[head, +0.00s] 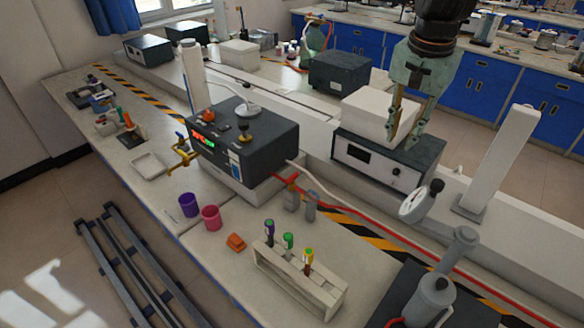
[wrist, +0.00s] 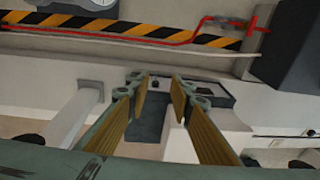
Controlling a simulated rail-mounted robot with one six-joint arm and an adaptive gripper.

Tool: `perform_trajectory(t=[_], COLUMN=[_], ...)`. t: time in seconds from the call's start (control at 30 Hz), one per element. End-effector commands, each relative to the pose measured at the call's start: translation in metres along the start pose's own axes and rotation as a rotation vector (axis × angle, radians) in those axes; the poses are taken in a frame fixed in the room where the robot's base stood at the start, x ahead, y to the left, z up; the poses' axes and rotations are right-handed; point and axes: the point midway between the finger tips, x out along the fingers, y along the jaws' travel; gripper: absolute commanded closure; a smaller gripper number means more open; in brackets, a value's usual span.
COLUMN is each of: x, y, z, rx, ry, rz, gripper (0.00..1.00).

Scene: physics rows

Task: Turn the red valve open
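A red fitting (head: 285,178), which looks like the valve, sits on a red hose beside the dark instrument box on the bench. In the wrist view a red T-shaped handle (wrist: 255,28) shows at the upper right, at the end of the red pipe. My gripper (head: 404,138) is at the right, above the white-fronted instrument, well apart from the red fitting. Its fingers are spread with nothing between them; they also show in the wrist view (wrist: 159,82). Whether the valve is open or shut cannot be told.
The dark instrument box (head: 265,140) stands left of my gripper. A white box (head: 378,115) on the white-fronted instrument (head: 375,160) is close to the fingers. A white post (head: 497,160) and gauge (head: 414,204) stand at right. A test-tube rack (head: 298,282) is in front.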

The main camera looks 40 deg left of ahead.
Motion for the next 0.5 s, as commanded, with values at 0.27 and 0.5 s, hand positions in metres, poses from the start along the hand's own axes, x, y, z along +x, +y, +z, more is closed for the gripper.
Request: perform_trajectory(t=[0.27, 0.5], x=[0.016, 0.035], y=[-0.080, -0.144], z=[0.018, 0.043], rx=[-0.003, 0.000], ry=[-0.042, -0.075], rz=[0.010, 0.023], gripper=[0.79, 0.79])
